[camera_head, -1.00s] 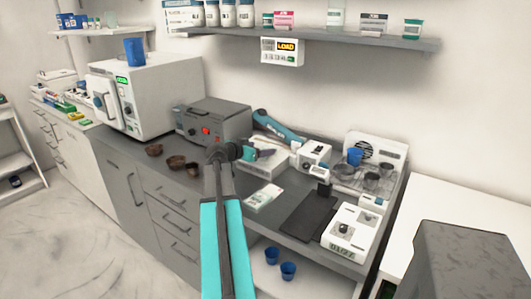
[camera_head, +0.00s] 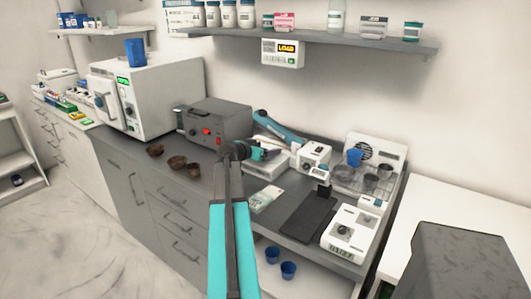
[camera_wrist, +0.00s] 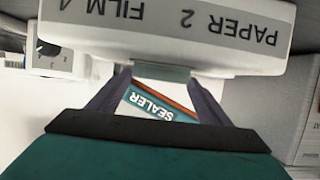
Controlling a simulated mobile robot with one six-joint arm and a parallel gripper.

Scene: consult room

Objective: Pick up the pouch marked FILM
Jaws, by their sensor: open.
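No pouch can be read as FILM in these frames. A flat white-and-green packet (camera_head: 265,199) lies on the grey counter in front of my gripper (camera_head: 262,153); its print is too small to read. In the wrist view my gripper (camera_wrist: 159,76) is open, its two dark fingers apart. Beyond the fingers is a white body (camera_wrist: 180,38) with upside-down print reading PAPER 2 and FILM 4. A card or label marked SEALER (camera_wrist: 155,105), also upside down, shows between the fingers; I cannot tell whether they touch it.
A dark grey box (camera_head: 213,122) with red lights stands left of my gripper, with brown bowls (camera_head: 176,163) in front. A small white device (camera_head: 314,155), a black pad (camera_head: 308,215) and a white unit (camera_head: 350,232) stand to the right. A shelf (camera_head: 310,36) hangs above.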

